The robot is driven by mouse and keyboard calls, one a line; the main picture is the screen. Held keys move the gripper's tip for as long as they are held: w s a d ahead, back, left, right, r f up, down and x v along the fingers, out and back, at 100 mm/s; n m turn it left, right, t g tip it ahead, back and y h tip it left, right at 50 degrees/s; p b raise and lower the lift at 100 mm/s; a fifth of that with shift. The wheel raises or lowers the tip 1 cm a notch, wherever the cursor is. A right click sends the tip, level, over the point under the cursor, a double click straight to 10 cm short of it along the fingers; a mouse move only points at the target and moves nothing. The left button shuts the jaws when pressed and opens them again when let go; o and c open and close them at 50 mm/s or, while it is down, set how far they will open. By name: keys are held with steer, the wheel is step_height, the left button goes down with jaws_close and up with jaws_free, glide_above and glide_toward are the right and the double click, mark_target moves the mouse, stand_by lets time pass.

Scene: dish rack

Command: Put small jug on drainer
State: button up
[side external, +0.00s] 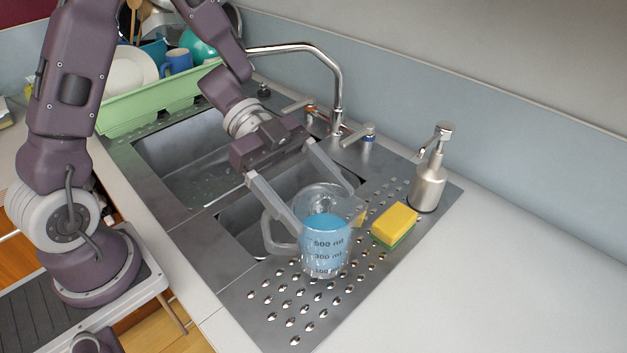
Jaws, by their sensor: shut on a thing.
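The small jug (325,256) is clear, with dark volume marks, a blue content and a handle on its left side. It is upright over the ridged metal drainer (283,322) at the front of the sink unit. My gripper (326,211) reaches down from behind, with one finger on each side of the jug's upper part, shut on it. I cannot tell whether the jug's base touches the drainer or hangs slightly above it.
A yellow and green sponge (395,226) lies right of the jug, and a metal soap dispenser (429,180) stands behind it. Two sink basins (185,165) and a tap (338,90) lie behind. A green dish rack (150,104) holds crockery at the back left. The right counter (500,270) is clear.

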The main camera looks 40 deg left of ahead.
mark_target(304, 203)
steer(key=shift+f, duration=0.7)
steer(key=shift+f, duration=0.95)
steer(key=o, duration=2)
steer(key=shift+o, duration=0.2)
steer(key=v, duration=0.7)
jaws_close()
